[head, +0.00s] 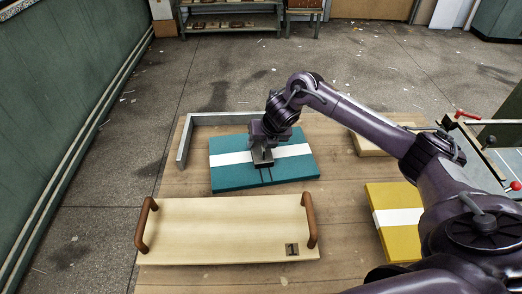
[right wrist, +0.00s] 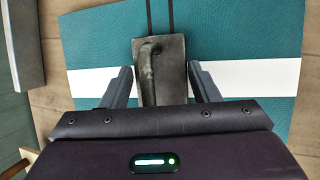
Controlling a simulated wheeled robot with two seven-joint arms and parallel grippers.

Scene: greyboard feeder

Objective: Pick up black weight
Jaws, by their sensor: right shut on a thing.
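The black weight (right wrist: 172,72) is a dark, worn block with a small handle or knob on its top, seen in the right wrist view. In the head view it (head: 263,161) is at the middle of the teal board stack (head: 232,178) with a white band. My right gripper (head: 262,150) comes down over it from above, one finger on each side, shut on it. In the right wrist view the fingers flank the block (right wrist: 160,78). I cannot tell whether it touches the board. My left gripper is not in view.
A pale wooden tray (head: 210,222) with brown handles lies in front; a small dark square piece (head: 292,249) is at its right end. A yellow stack (head: 378,192) with a white band is at right. A grey metal corner fence (head: 220,118) stands behind the teal stack.

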